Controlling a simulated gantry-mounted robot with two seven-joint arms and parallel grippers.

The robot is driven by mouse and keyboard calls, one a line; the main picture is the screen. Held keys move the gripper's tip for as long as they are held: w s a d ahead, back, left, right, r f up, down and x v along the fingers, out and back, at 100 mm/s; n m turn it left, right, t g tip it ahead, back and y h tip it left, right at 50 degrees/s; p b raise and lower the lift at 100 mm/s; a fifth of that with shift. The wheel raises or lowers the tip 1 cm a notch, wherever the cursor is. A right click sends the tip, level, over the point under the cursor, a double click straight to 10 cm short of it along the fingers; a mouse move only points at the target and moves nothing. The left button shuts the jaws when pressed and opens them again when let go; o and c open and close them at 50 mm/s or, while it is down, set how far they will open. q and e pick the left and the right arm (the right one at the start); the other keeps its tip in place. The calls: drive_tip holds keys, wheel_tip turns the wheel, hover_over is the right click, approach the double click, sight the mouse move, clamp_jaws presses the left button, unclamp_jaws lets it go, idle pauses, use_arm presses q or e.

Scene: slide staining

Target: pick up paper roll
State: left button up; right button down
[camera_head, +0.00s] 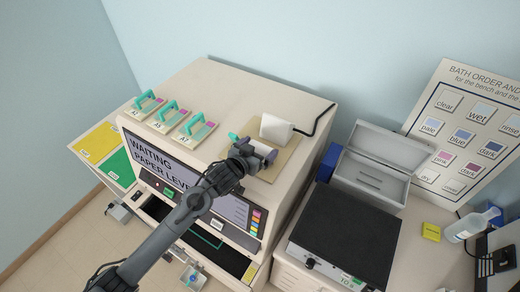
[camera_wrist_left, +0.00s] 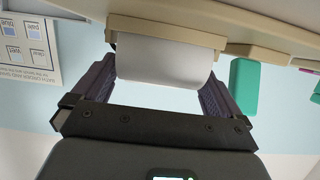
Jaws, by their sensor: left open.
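The paper roll (camera_wrist_left: 165,62) is a smooth white cylinder in the left wrist view, seated against a beige holder (camera_wrist_left: 165,28). My left gripper (camera_head: 262,156) is open at the top of the beige machine in the head view. In the wrist view its two dark fingers (camera_wrist_left: 158,92) stand on either side of the roll. I cannot tell whether they touch it. In the head view the gripper hides most of the roll's place, just in front of a white block (camera_head: 277,127) with a black cable. My right gripper is not in view.
The machine (camera_head: 205,78) has a screen reading "WAITING PAPER LEVEL". Several teal-handled pieces (camera_head: 168,111) sit on its top at left. A teal block (camera_wrist_left: 244,84) is close beside my gripper. An open grey box (camera_head: 371,180) and a black-topped unit (camera_head: 345,235) stand at right.

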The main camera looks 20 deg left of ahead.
use_arm(q)
drive_tip(key=shift+w+d+f, duration=0.15)
drive_tip(key=shift+w+f, duration=0.05)
drive_tip(key=shift+w, duration=0.3)
drive_tip(key=shift+c, duration=0.3)
drive_tip(key=c, duration=0.9)
drive_tip(key=shift+r, duration=0.1)
